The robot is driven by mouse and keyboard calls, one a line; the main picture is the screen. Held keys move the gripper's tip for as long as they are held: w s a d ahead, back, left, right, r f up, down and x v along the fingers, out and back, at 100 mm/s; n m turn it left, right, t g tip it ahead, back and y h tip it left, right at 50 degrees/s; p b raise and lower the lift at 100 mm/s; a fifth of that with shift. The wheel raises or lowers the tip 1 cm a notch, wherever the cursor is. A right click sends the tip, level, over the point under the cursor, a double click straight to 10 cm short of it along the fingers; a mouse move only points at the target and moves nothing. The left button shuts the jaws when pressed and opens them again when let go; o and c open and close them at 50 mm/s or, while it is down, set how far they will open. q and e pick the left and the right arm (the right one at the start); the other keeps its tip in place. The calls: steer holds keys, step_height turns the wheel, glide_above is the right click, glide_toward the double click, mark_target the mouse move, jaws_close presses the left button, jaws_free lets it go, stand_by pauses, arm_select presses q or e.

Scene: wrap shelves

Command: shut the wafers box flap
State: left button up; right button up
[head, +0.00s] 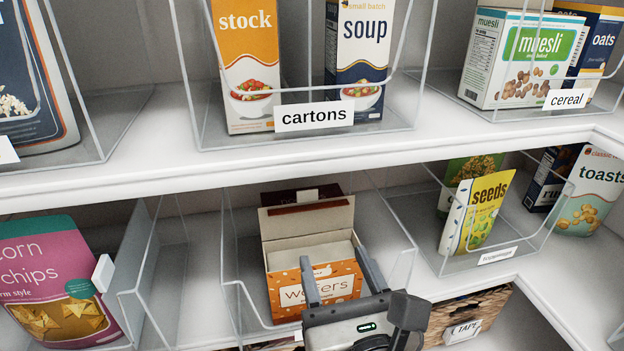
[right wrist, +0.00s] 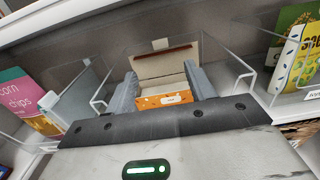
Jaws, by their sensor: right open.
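The orange wafers box (head: 287,293) stands in a clear bin on the lower shelf, with its open top facing up. Its flap (head: 308,219) stands raised at the back, showing a pale inner side and a dark red edge. In the right wrist view the box (right wrist: 165,101) shows between my fingers, with the flap (right wrist: 166,66) upright behind it. My right gripper (head: 340,278) is open in front of the box, its fingers spread and partly covering the printed front. I cannot tell whether the fingers touch the box. My left gripper is in neither view.
Clear bin walls (head: 232,262) rise on both sides of the box. A corn chips bag (head: 50,280) is at left, a seeds pouch (head: 476,212) at right, and a wicker basket (head: 490,310) below.

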mark_target(307, 192)
steer(key=p+x, duration=0.1)
steer(key=x, duration=1.4)
steer(key=shift+a, duration=0.1)
steer(key=shift+f, duration=0.1)
jaws_close()
